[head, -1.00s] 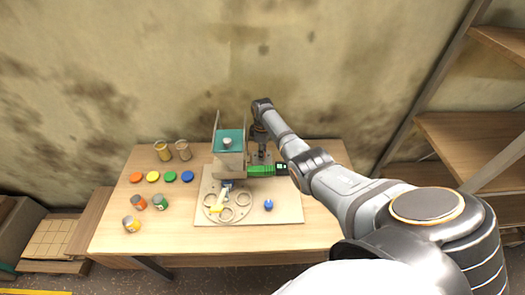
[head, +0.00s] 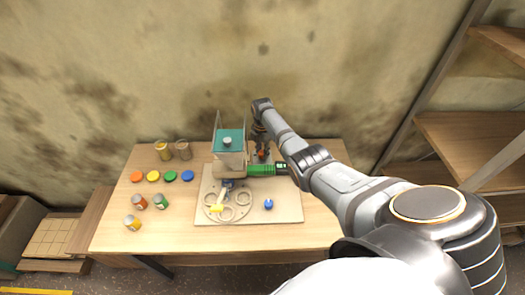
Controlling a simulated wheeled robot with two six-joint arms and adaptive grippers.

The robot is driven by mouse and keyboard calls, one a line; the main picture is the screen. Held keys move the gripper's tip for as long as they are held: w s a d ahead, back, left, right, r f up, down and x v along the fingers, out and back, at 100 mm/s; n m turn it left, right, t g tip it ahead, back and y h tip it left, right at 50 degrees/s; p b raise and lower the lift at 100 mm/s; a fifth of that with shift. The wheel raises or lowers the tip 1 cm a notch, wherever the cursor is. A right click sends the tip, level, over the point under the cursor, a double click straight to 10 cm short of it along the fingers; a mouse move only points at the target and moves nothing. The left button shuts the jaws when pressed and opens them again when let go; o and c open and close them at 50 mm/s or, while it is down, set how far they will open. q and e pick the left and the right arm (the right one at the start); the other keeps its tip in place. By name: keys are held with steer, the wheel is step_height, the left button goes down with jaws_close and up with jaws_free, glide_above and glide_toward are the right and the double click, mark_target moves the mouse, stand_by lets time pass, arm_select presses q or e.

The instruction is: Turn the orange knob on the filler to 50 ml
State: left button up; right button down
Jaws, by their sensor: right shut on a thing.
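The filler (head: 229,155) stands at the back of a light board on the table, a beige box with a teal top. A green part (head: 262,170) with a dark end sticks out to its right. The orange knob (head: 262,156) shows as a small patch just behind the green part. My right gripper (head: 262,153) reaches down there from above and is shut on the knob, its fingers partly hiding it. The knob's scale and setting are too small to read. My left gripper is out of view.
The board (head: 285,212) carries a ring plate (head: 240,212), a yellow-ended part (head: 217,208) and a blue knob (head: 269,204). Shelves (head: 470,145) stand at right.

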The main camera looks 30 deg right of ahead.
mark_target(262, 152)
steer(key=shift+n, duration=0.8)
steer(key=c, duration=1)
jaws_free()
steer(key=shift+r, duration=0.1)
step_height(262, 152, up, 12)
